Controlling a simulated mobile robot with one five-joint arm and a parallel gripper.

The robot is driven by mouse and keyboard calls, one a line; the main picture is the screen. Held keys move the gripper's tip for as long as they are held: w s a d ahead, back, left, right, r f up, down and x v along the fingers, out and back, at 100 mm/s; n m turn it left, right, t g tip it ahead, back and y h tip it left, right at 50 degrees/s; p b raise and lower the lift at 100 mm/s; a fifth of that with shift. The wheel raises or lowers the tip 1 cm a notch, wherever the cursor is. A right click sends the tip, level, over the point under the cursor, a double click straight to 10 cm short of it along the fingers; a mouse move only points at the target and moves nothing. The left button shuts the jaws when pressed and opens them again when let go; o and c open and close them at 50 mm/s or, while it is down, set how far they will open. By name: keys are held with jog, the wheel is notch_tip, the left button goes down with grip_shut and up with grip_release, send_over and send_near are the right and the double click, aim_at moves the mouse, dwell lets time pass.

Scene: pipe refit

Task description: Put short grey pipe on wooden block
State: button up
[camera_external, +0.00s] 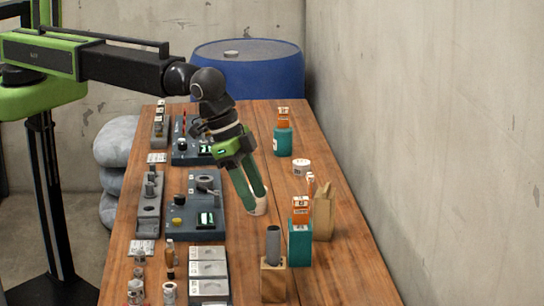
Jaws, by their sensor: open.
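A short grey pipe (273,241) stands upright at a wooden block (273,285) near the front of the table. Its lower end is at the block's top; whether it sits in a hole cannot be seen. My gripper (257,206) has green fingers pointing down, behind and slightly left of the pipe. It is open, apart from the pipe and holding nothing that I can make out. Its pale fingertips are small, so the gap between them is hard to see.
A teal holder with orange-and-white packs (300,240) and another wooden block (324,216) stand right of the pipe. Grey device panels (205,215) and small boxes (208,268) line the left. A teal bottle (283,142) and white roll (301,168) stand farther back. The right table edge is clear.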

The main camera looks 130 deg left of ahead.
jog(key=s+d+f+m+g+h, duration=0.1)
jog(key=s+d+m+g, duration=0.1)
jog(key=s, duration=1.6)
jog(key=s+d+f+m+g, duration=0.1)
jog(key=s+d+m+g, duration=0.1)
jog(key=s, duration=1.6)
jog(key=shift+s+d+h, duration=0.25)
jog(key=shift+s+h, duration=0.1)
jog(key=shift+h, duration=0.05)
notch_tip(320, 180, down, 4)
jog(key=b, duration=0.4)
